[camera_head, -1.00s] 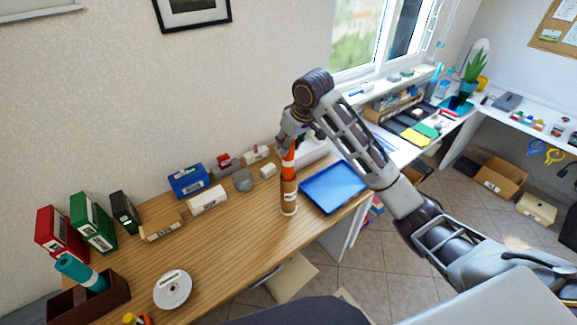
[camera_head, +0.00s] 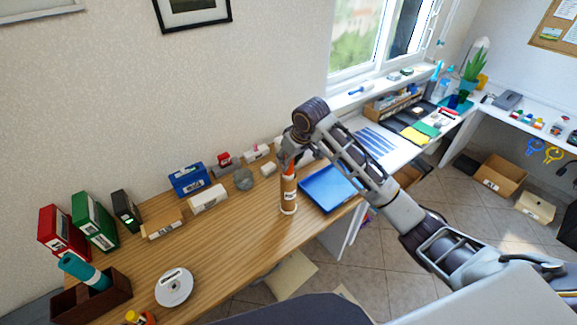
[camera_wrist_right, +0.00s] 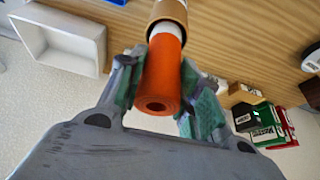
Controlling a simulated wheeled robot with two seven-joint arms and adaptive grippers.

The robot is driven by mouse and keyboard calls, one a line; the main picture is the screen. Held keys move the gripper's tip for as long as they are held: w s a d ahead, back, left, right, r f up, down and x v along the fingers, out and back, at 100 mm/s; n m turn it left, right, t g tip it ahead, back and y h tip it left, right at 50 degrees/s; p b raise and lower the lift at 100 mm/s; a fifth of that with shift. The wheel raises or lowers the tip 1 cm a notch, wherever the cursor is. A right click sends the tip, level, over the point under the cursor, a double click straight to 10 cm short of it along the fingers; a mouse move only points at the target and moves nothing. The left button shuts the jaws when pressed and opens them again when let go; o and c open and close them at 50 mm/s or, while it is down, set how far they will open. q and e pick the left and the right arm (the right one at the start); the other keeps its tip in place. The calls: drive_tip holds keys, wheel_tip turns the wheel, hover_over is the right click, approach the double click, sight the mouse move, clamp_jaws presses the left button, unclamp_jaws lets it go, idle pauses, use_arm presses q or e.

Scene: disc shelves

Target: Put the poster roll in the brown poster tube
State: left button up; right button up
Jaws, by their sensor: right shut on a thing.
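The orange poster roll (camera_head: 289,171) stands upright with its lower part inside the brown poster tube (camera_head: 288,197). The tube stands on the wooden desk, left of the blue tray. In the right wrist view the roll (camera_wrist_right: 162,78) shows its hollow orange end, a white band beyond it, and the tube's rim (camera_wrist_right: 168,11) around the roll. My right gripper (camera_head: 289,160) is above the tube and shut on the roll's upper end; its green-padded fingers flank the roll in the wrist view (camera_wrist_right: 157,85). My left gripper is not in view.
The blue tray (camera_head: 325,189) lies just right of the tube. A grey cup (camera_head: 243,180) and white boxes (camera_head: 208,199) stand to the left. Binders (camera_head: 92,220) line the wall side. The desk's front middle is clear around a white round object (camera_head: 174,288).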

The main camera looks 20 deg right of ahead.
drive_tip(key=shift+f, duration=1.6)
drive_tip(key=o, duration=1)
drive_tip(key=shift+b+v, duration=0.8)
drive_tip(key=shift+v, duration=5.2)
drive_tip(key=shift+f, duration=0.1)
